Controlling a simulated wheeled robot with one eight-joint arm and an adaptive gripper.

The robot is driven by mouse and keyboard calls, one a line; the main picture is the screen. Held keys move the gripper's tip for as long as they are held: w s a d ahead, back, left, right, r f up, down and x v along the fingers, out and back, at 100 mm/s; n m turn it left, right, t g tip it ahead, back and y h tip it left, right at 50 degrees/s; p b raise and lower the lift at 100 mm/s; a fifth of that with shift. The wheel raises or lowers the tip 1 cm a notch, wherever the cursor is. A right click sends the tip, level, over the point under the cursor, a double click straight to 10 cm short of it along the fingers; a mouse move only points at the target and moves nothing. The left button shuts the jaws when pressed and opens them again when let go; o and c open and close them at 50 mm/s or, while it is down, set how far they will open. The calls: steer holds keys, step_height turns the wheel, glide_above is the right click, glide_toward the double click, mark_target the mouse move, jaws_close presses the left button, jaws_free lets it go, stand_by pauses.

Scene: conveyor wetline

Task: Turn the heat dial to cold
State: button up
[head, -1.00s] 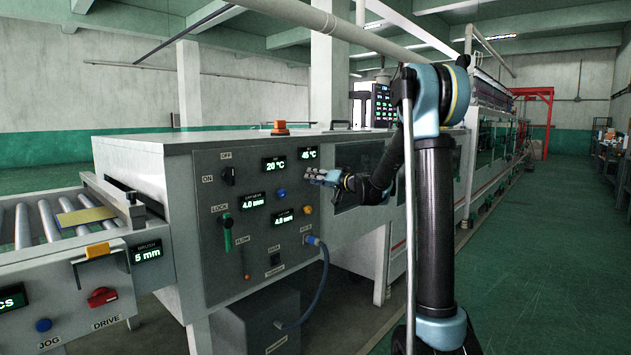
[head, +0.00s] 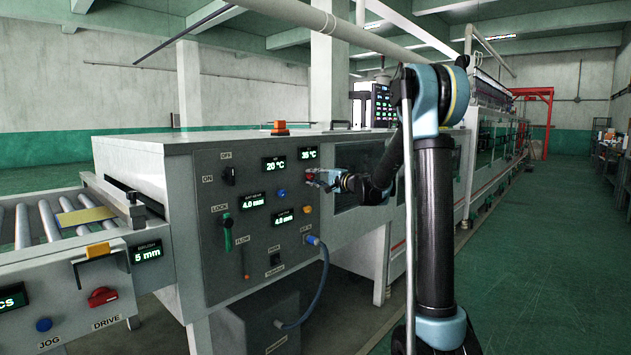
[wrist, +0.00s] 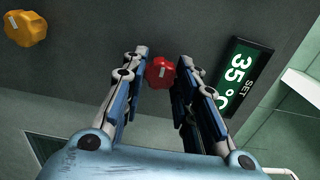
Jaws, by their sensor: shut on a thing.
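The heat dial (wrist: 159,71) is a red knob on the grey control panel. In the wrist view it sits between my gripper's fingertips (wrist: 160,68), which are shut on it. In the head view my gripper (head: 313,176) reaches the panel's right part, with a bit of the red dial (head: 309,176) showing at the fingers. The set display (wrist: 240,76) beside the dial reads 35 °C; it also shows in the head view (head: 307,154) above the gripper.
A yellow knob (wrist: 25,28) is on the panel near the dial, and a blue knob (head: 281,193) is to the left. A black switch (head: 229,175), a green lever (head: 227,232) and a blue hose (head: 322,278) are also on the panel. The green floor at right is open.

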steer(key=m, duration=0.4)
steer(key=shift+w+d+f+m, duration=0.1)
steer(key=shift+m, duration=0.2)
steer(key=m, duration=0.4)
steer(key=shift+f+m, duration=0.1)
steer(key=shift+m, duration=0.2)
steer(key=m, duration=0.4)
steer(key=shift+m, duration=2.4)
steer(key=o, duration=1.1)
steer(key=v, duration=1.2)
steer(key=shift+f, duration=0.1)
